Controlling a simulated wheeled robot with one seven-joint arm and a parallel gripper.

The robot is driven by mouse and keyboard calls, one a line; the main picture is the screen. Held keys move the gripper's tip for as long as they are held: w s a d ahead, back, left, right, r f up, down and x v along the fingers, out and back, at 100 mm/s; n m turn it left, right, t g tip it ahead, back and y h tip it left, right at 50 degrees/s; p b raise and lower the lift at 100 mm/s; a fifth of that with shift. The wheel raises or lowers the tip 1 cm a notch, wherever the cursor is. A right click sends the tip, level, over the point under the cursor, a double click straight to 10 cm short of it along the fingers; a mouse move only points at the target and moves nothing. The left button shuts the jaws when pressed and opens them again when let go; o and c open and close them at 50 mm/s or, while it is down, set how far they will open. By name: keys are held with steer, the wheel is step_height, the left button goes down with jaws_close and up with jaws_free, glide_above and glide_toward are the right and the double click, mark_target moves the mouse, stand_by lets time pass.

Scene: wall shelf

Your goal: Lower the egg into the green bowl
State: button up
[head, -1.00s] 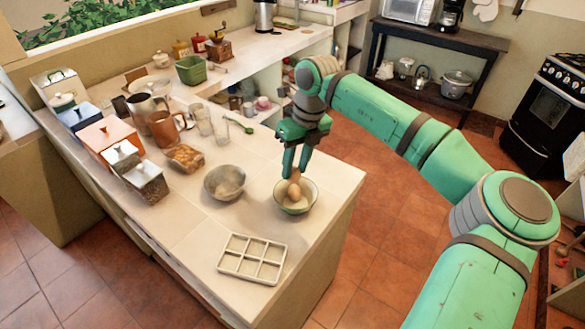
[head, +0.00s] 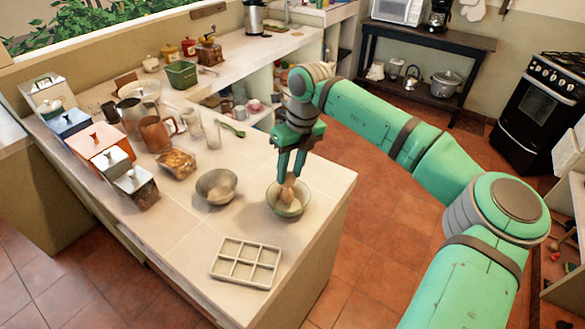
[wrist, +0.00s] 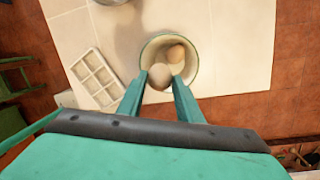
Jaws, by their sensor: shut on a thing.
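My gripper (head: 292,166) points down over the green bowl (head: 276,208), near the counter's front right corner. Its fingers are shut on a brown egg (head: 288,190), which is low at the bowl's mouth. In the wrist view the held egg (wrist: 160,76) sits between my two fingertips (wrist: 161,82), over the near part of the bowl. A second egg (wrist: 176,53) lies in the bowl beside it. The bowl's pale rim (wrist: 197,62) also shows there. I cannot tell whether the held egg touches the bowl's bottom.
A grey metal bowl (head: 216,187) stands left of the green bowl. A white compartment tray (head: 245,263) lies in front, empty. Glasses (head: 203,130), a green spoon (head: 232,130) and a brown mug (head: 156,134) stand farther back.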

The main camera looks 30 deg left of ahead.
mark_target(288, 185)
steer(key=shift+s+a+f, duration=0.3)
steer(key=shift+a+f, duration=0.1)
steer(key=shift+f, duration=0.2)
steer(key=shift+w+d+f, duration=0.1)
steer(key=shift+d+f, duration=0.05)
steer(key=shift+f, duration=0.55)
steer(key=shift+w+d+f, duration=0.1)
steer(key=shift+f, duration=0.6)
steer(key=shift+a+f, duration=0.1)
steer(key=shift+f, duration=0.35)
steer(key=shift+d, duration=0.2)
steer(key=shift+s+a, duration=0.15)
steer(key=shift+a, duration=0.15)
steer(key=shift+d+f, duration=0.15)
steer(key=shift+f, duration=0.2)
